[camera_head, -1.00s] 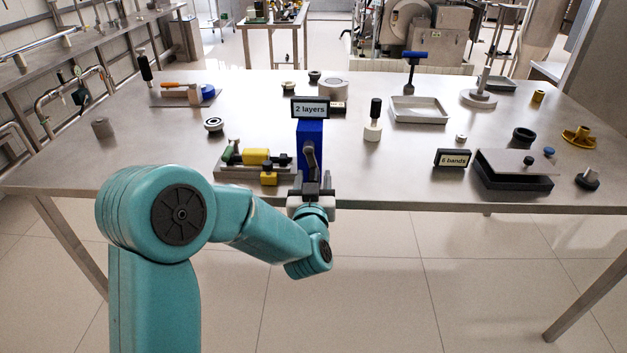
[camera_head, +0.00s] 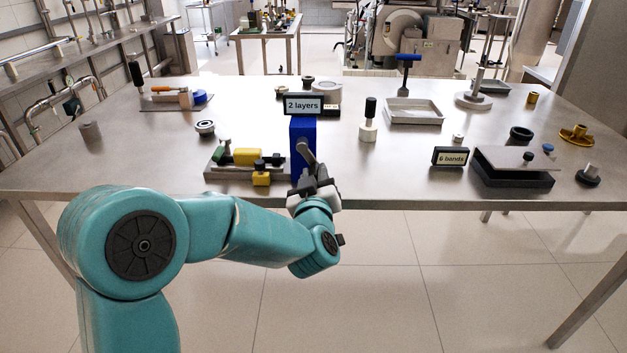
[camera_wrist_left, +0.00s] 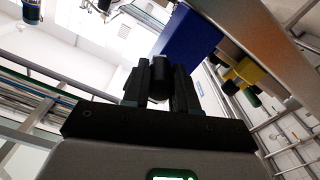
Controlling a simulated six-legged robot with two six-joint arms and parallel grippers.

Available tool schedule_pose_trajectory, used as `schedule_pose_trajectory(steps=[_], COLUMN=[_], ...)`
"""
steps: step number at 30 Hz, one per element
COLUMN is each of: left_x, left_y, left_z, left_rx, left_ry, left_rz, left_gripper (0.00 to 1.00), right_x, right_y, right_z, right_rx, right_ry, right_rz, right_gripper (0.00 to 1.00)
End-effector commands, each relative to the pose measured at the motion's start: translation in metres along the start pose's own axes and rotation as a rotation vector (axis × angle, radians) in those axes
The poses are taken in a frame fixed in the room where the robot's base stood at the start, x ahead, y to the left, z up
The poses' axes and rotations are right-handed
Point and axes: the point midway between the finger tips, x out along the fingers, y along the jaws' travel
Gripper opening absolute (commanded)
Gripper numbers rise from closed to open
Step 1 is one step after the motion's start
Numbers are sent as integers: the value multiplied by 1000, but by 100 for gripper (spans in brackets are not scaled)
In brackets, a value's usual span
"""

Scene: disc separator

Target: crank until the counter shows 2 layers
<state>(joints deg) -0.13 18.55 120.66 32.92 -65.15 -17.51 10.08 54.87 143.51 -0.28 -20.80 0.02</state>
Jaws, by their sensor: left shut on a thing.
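The blue crank box (camera_head: 303,137) stands near the front edge of the table. A sign on top of it, the counter (camera_head: 303,105), reads "2 layers". A grey crank arm (camera_head: 307,153) is on its front face, tilted down to the right. My left gripper (camera_head: 312,183) is at the lower end of the crank, shut on its dark handle. In the left wrist view the black fingers hold the dark round crank handle (camera_wrist_left: 161,70) between them, and the blue box (camera_wrist_left: 186,38) is behind. My right gripper is not in view.
A tray with yellow and green parts (camera_head: 236,157) sits just left of the blue box. A white post with a black knob (camera_head: 369,121) stands to the right. A "6 bands" sign (camera_head: 450,157) and a dark plate stand (camera_head: 514,168) are further right.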

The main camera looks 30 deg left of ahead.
Motion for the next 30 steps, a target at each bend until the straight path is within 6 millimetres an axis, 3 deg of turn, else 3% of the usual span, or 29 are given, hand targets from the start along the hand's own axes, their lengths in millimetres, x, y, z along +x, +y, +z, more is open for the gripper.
schedule_pose_trajectory(steps=[1,2,3,4,13,17,30], left_x=[0,0,0,0,-1,-14,-125], left_y=[0,0,0,0,0,1,2], left_z=[0,0,0,0,0,0,0], left_rx=[1,2,2,2,3,2,3], left_ry=[-1,-1,-1,-1,-1,-1,-2], left_rz=[1,1,1,1,1,2,7], left_gripper=[0,34,47,53,53,53,53], right_x=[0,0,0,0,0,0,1], right_y=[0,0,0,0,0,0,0], right_z=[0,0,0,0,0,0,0], right_rx=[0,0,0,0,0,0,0], right_ry=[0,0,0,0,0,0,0], right_rz=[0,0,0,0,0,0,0], right_gripper=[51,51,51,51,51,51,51])
